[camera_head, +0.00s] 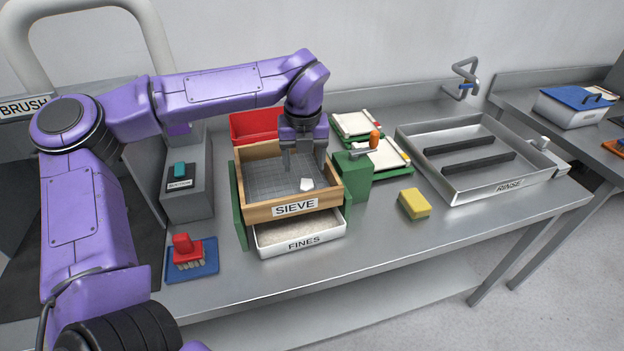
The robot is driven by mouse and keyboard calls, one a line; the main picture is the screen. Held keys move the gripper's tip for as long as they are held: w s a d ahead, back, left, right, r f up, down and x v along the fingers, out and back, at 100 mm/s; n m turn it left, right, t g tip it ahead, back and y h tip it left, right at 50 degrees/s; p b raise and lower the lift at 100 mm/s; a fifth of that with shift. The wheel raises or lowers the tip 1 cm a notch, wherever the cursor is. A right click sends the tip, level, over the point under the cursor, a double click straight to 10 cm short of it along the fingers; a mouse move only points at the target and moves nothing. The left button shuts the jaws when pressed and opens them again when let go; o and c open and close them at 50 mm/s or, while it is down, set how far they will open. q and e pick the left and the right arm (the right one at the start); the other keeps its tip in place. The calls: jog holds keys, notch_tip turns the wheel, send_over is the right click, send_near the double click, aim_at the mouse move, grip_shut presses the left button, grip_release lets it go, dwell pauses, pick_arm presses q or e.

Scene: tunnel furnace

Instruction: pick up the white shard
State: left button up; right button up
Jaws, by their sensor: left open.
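The white shard (307,184) is a small pale piece lying on the mesh of the wooden sieve (262,214), near its front right. The sieve sits in a green frame above a white tray labelled FINES (300,243). My left gripper (304,170) points down over the sieve, with its fingers open and apart. The fingertips are just behind and above the shard, and nothing shows between them. Whether they touch the mesh cannot be told. My right gripper is not in view.
A green post with an orange-knobbed lever (374,139) stands right of the sieve. A red bin (250,126) is behind it. A red brush (187,250) lies front left, a yellow sponge (414,204) and a metal rinse basin (480,187) at right.

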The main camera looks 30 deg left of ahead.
aim_at(307, 184)
pick_arm(q)
jog(key=shift+s+f+p, duration=0.35)
jog(key=shift+s+f, duration=0.2)
jog(key=shift+f, duration=0.15)
jog(key=f, duration=0.1)
jog(key=w+f, duration=0.1)
jog(key=f, duration=0.1)
jog(key=w+f+p, duration=0.1)
jog(key=f, duration=0.1)
jog(key=shift+w+d, duration=0.1)
jog(key=shift+w, duration=0.1)
jog(key=shift+s, duration=0.35)
jog(key=shift+s+r, duration=0.1)
jog(key=shift+r, duration=0.05)
jog(key=shift+c, duration=0.6)
jog(key=c, duration=1)
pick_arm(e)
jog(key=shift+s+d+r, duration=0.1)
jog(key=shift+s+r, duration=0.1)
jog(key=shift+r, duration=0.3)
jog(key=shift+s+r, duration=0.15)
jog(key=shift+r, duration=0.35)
